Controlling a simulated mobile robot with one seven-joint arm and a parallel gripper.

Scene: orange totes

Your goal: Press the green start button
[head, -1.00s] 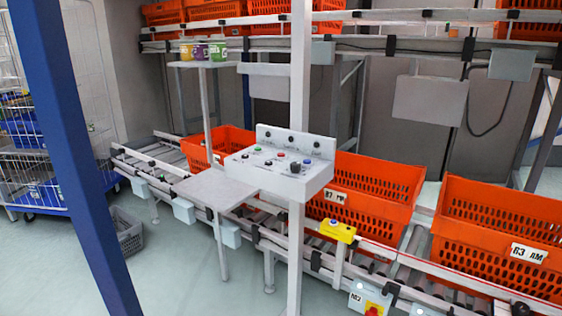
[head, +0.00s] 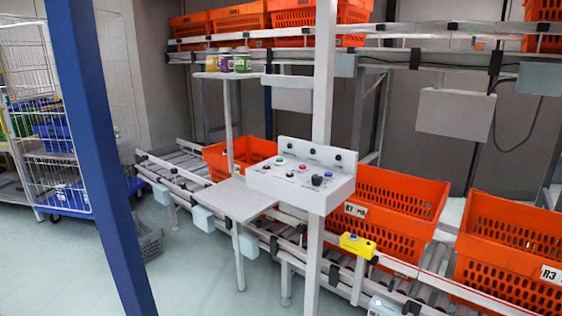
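A white control console (head: 262,183) stands on a post near the middle of the head view. Its sloped top carries several small buttons and knobs. A small green button (head: 280,161) sits toward the upper left of that top. A red button (head: 303,168) is to its right, and a dark knob (head: 316,180) is nearer the front right. The labels are too small to read. My gripper is not in view, and nothing covers the console top.
A grey side shelf (head: 232,199) adjoins the console's left. Orange totes (head: 385,207) sit on the roller conveyor behind and to the right. A yellow box with a blue button (head: 357,244) is mounted low on the conveyor. A blue post (head: 95,150) stands at left; floor (head: 200,275) is clear in front.

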